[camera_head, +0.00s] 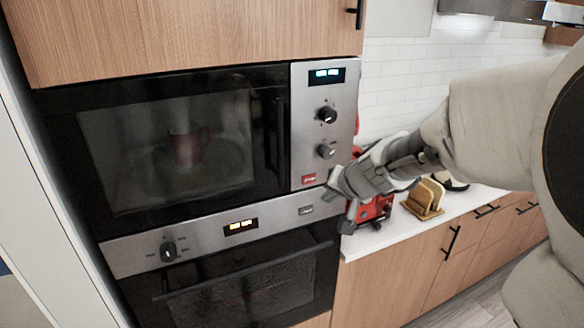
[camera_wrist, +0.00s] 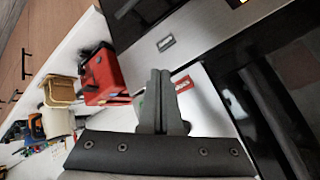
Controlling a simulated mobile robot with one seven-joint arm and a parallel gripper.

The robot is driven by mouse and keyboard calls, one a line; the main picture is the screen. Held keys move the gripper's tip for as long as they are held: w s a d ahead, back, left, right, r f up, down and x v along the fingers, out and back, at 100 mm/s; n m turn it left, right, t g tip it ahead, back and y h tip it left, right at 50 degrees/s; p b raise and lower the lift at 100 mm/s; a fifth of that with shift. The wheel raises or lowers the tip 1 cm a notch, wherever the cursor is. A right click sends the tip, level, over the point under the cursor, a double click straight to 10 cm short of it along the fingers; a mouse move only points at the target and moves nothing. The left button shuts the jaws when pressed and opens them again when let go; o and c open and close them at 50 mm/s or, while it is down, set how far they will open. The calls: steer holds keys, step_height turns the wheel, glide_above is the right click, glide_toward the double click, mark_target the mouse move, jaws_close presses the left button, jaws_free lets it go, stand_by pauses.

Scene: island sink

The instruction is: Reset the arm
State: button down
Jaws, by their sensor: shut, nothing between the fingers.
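My gripper (camera_head: 338,190) is in front of the lower right corner of the microwave (camera_head: 165,145), close to the small red button (camera_head: 308,179) on its control panel. In the wrist view my gripper (camera_wrist: 160,75) has its two fingers together with nothing between them. The red button (camera_wrist: 184,84) shows just beside the fingertips there. I cannot tell whether the fingers touch the panel. The microwave door is closed, and a reddish mug (camera_head: 190,148) shows dimly through its glass.
An oven (camera_head: 245,290) is below the microwave. To the right, a white counter (camera_head: 375,240) holds a red appliance (camera_head: 372,212), partly hidden behind my gripper, and a wooden rack (camera_head: 425,198). The red appliance also shows in the wrist view (camera_wrist: 103,75). Wooden cabinets (camera_head: 400,285) stand below the counter.

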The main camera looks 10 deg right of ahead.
stand_by(0.5)
steer(key=s+r+n+g+h, duration=0.1)
steer(key=s+n, duration=0.1)
steer(key=s, duration=1)
steer(key=s+r+n+g, duration=0.2)
steer(key=s+n, duration=0.1)
steer(key=s, duration=1)
steer(key=shift+a+r+h, duration=0.25)
steer(key=shift+a+h, duration=0.15)
